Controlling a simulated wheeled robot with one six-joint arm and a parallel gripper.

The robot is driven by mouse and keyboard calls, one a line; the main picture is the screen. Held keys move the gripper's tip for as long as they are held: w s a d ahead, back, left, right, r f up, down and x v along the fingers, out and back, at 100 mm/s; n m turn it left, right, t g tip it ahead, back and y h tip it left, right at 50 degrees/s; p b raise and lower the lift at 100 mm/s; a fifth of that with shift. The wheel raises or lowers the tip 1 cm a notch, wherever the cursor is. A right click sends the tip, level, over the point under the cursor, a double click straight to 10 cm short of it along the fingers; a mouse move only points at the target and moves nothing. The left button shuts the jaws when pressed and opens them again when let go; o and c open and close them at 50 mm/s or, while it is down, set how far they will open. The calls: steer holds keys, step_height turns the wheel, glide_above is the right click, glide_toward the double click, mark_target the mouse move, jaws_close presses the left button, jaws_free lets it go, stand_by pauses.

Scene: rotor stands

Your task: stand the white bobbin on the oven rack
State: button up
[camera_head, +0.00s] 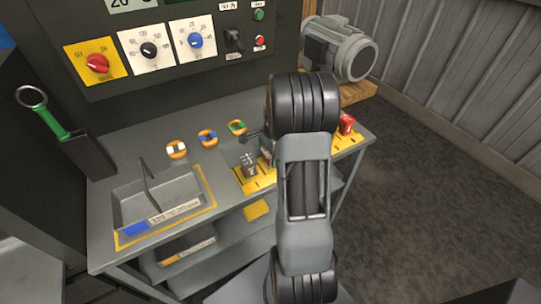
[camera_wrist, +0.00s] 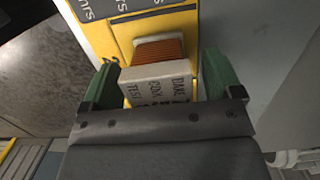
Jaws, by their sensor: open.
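The white bobbin is probably the small copper-coloured ring with a white middle (camera_head: 176,150), on the bench behind the grey tray in the head view. My gripper shows in the wrist view (camera_wrist: 160,78), with green fingers open on either side of a pale block (camera_wrist: 157,84) with printed words and an orange ribbed part (camera_wrist: 158,50). The fingers appear not to be closed on it. In the head view my arm hides the gripper. I cannot tell for sure which thing is the oven rack.
A blue-marked ring (camera_head: 208,138) and a green-marked ring (camera_head: 237,128) sit right of the white one. A divided grey tray (camera_head: 190,187) stands at the bench's front left. A red object (camera_head: 347,123) is at the right end. A motor (camera_head: 342,50) stands behind.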

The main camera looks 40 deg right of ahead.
steer(key=shift+f, duration=0.3)
steer(key=shift+c, duration=0.2)
steer(key=c, duration=1.2)
steer(key=shift+r, duration=0.15)
